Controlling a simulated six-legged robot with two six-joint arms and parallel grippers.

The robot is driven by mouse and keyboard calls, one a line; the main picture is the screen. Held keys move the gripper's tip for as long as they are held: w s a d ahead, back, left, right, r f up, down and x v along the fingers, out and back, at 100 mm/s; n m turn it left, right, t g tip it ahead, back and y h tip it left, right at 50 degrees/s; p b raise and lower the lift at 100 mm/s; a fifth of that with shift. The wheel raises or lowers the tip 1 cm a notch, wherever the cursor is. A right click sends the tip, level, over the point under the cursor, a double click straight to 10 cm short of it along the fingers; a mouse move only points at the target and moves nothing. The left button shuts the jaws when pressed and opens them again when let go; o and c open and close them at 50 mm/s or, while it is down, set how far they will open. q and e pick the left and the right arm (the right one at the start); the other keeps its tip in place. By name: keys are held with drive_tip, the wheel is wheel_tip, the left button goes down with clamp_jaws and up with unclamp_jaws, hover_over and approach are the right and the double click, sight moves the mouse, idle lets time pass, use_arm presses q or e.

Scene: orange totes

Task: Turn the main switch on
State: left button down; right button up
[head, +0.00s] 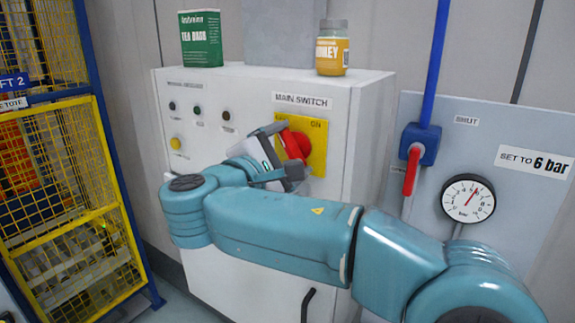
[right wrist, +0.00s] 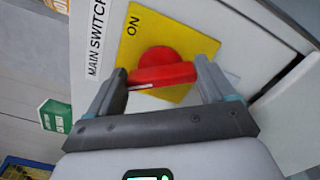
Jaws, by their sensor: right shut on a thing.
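The main switch (head: 298,144) is a red rotary knob on a yellow plate (head: 317,160) on the front of a white cabinet, under a "MAIN SWITCH" label (head: 302,100). An "ON" mark shows on the plate. My right gripper (head: 284,150) is at the knob, its fingers on either side of the red handle. In the right wrist view the knob (right wrist: 163,68) sits between the two fingertips, and the gripper (right wrist: 162,85) is shut on its handle. The handle lies across that picture. Part of the plate is hidden by my gripper. My left gripper is not in view.
A green box (head: 201,40) and a yellow-labelled jar (head: 332,48) stand on the white cabinet (head: 245,75). A blue valve with a red handle (head: 412,170) and a pressure gauge (head: 468,198) are on the right panel. A yellow mesh cage (head: 70,170) stands left.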

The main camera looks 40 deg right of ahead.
drive_tip(key=m+b, duration=0.2)
drive_tip(key=m, duration=0.1)
drive_tip(key=shift+f+m+b, duration=0.25)
drive_tip(key=shift+m+b, duration=1.05)
drive_tip(key=shift+m, duration=0.4)
drive_tip(key=shift+r, duration=0.1)
drive_tip(key=o, duration=0.9)
drive_tip(key=shift+a, duration=0.1)
